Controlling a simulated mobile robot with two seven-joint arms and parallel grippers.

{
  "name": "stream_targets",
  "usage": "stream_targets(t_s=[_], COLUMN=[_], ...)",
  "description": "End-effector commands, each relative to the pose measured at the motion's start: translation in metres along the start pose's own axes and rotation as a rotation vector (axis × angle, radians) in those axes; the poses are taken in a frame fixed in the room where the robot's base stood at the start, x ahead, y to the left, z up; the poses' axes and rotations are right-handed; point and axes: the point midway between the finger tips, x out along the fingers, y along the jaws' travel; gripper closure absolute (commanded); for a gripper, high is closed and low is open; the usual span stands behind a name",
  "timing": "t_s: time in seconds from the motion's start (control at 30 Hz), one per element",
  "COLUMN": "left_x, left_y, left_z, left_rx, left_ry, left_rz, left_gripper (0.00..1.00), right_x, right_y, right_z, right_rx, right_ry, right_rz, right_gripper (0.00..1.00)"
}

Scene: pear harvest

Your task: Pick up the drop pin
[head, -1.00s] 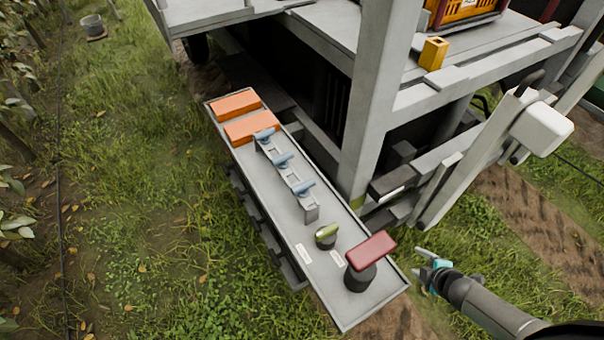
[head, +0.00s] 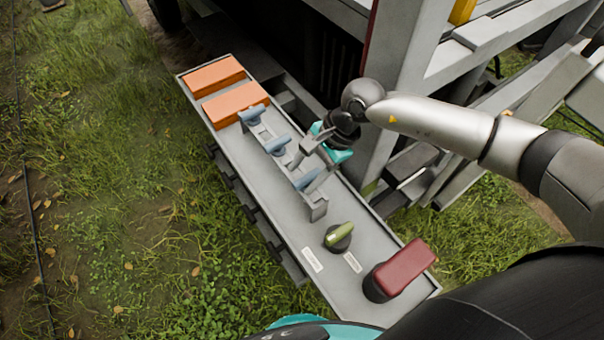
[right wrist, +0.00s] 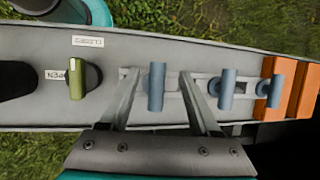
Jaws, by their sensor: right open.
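Three blue-grey pin handles stand in a grey rack on a long grey tray (head: 285,235); I take them for drop pins. The pin nearest the green knob (head: 305,180) is partly hidden by my right gripper (head: 300,176) in the head view. In the right wrist view that pin (right wrist: 155,87) stands between the two spread fingers of my right gripper (right wrist: 160,75), with a gap on each side. The middle pin (right wrist: 226,90) is just beyond the right finger. The far pin (head: 251,115) is beside the orange blocks. My left gripper is not in view.
Two orange blocks (head: 235,103) lie at the tray's far end. A green knob (head: 339,236) and a red handle on a black base (head: 402,268) stand at its near end. A grey machine post (head: 395,75) rises close behind the tray. Grass lies in front.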

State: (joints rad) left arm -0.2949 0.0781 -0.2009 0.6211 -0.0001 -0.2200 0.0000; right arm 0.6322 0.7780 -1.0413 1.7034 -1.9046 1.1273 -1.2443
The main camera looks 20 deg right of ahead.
Motion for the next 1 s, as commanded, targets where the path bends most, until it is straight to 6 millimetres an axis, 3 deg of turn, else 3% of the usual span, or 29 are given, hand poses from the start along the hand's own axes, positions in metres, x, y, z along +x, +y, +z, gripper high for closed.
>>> stream_targets(t_s=[0.23, 0.6, 0.9, 1.0], left_x=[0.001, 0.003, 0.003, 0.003], left_y=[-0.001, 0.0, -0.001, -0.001], left_z=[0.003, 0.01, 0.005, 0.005], left_rx=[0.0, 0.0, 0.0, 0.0], left_ry=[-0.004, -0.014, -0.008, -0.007], left_rz=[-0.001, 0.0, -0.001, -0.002], left_gripper=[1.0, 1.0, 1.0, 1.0], right_x=[0.021, 0.072, 0.076, 0.075], right_y=[0.001, 0.001, 0.001, 0.001], right_z=[0.002, 0.001, 0.001, 0.001], right_rx=[-0.02, -0.015, -0.016, -0.015], right_ry=[0.006, 0.004, 0.006, 0.006], right_rz=[0.007, 0.005, 0.003, 0.003], right_gripper=[0.37, 0.37, 0.37, 0.48])
